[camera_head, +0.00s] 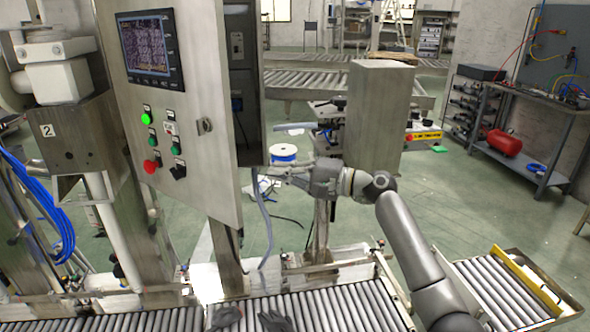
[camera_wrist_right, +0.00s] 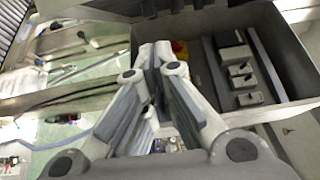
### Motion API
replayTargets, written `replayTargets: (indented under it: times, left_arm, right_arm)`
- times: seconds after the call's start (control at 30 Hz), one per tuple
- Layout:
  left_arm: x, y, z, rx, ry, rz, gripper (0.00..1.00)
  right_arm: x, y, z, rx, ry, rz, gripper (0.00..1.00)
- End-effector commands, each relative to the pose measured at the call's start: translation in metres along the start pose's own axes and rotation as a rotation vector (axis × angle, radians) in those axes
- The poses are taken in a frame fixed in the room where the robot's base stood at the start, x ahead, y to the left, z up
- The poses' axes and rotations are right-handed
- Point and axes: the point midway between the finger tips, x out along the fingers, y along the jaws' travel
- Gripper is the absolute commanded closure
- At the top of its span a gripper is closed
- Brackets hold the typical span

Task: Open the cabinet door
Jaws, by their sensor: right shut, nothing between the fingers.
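The cabinet door (camera_head: 185,80) is a grey metal panel with a screen, lit buttons and a latch near its right edge. It stands ajar, and the dark cabinet interior (camera_head: 242,85) shows to its right. In the right wrist view the open cabinet interior (camera_wrist_right: 215,75) shows grey modules and rails. My right gripper (camera_head: 270,170) is shut and empty, just right of the door's lower right edge. Its closed fingers (camera_wrist_right: 152,55) show at the cabinet opening; contact with the door cannot be told. My left gripper is not in view.
Roller conveyors (camera_head: 340,308) run along the bottom. Dark gloves (camera_head: 275,321) lie there. A tall grey box (camera_head: 378,115) stands right of the cabinet, behind my right arm. A cable hangs below the cabinet. A workbench (camera_head: 530,125) is at far right, with open green floor before it.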

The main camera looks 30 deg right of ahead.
Motion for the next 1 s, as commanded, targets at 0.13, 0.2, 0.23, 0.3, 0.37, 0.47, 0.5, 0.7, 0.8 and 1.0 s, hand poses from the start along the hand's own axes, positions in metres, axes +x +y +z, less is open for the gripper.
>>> replayTargets:
  times: [0.13,0.2,0.23,0.3,0.37,0.47,0.5,0.7,0.8,1.0]
  left_arm:
    - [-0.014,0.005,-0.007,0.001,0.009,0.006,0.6]
    - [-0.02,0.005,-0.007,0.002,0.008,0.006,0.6]
    - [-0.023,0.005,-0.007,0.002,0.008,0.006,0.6]
    - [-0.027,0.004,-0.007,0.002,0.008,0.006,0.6]
    - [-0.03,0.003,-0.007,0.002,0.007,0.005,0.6]
    - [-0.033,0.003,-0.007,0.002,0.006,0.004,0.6]
    - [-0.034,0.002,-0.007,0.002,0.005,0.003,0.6]
    - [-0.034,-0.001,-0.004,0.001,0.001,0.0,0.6]
    - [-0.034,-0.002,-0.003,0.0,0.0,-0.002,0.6]
    - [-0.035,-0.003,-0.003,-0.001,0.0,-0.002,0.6]
  right_arm:
    - [0.033,-0.004,0.0,0.002,-0.001,-0.001,1.0]
    - [0.042,-0.003,0.005,0.0,-0.001,0.002,1.0]
    - [0.042,-0.003,0.011,-0.001,-0.001,0.003,1.0]
    - [0.043,-0.002,0.02,0.0,0.0,0.003,1.0]
    - [0.045,-0.002,0.027,-0.001,0.0,0.003,1.0]
    - [0.047,-0.001,0.034,-0.001,0.0,0.001,1.0]
    - [0.048,-0.001,0.036,-0.001,0.001,0.001,1.0]
    - [0.048,0.001,0.039,0.0,0.002,0.002,1.0]
    - [0.048,0.001,0.039,-0.001,0.001,0.002,1.0]
    - [0.051,0.001,0.041,-0.001,0.001,0.002,1.0]
